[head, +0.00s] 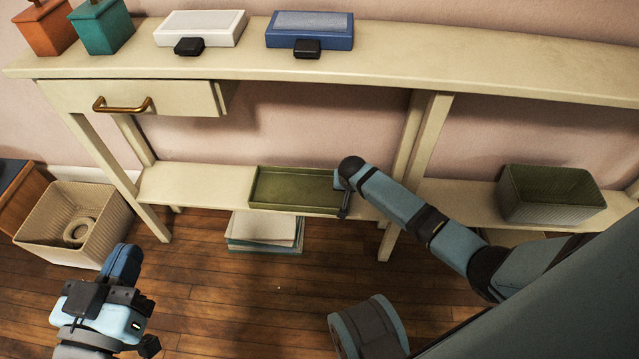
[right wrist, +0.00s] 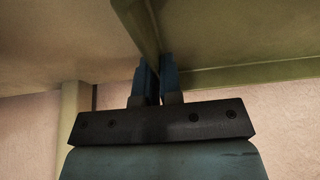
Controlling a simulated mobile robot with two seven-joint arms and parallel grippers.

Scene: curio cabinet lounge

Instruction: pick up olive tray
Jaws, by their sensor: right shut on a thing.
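The olive tray (head: 292,187) is a shallow green rectangle at the lower shelf, under the middle of the console. Its front edge is near the shelf's front edge. I cannot tell whether it touches the shelf. My right gripper (head: 344,198) is at the tray's right end. In the right wrist view, the right gripper (right wrist: 159,86) is shut on the tray's wall (right wrist: 140,30), with a finger on each side. My left gripper (head: 104,302) is low at the left, over the floor, away from the tray. Its fingers do not show clearly.
The lower shelf (head: 190,185) is bare left of the tray. Papers or books (head: 265,232) are stacked below. A ribbed green bin (head: 550,193) stands on the right shelf. A cream basket (head: 75,222) is at left. Console legs (head: 414,165) stand close behind my right arm.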

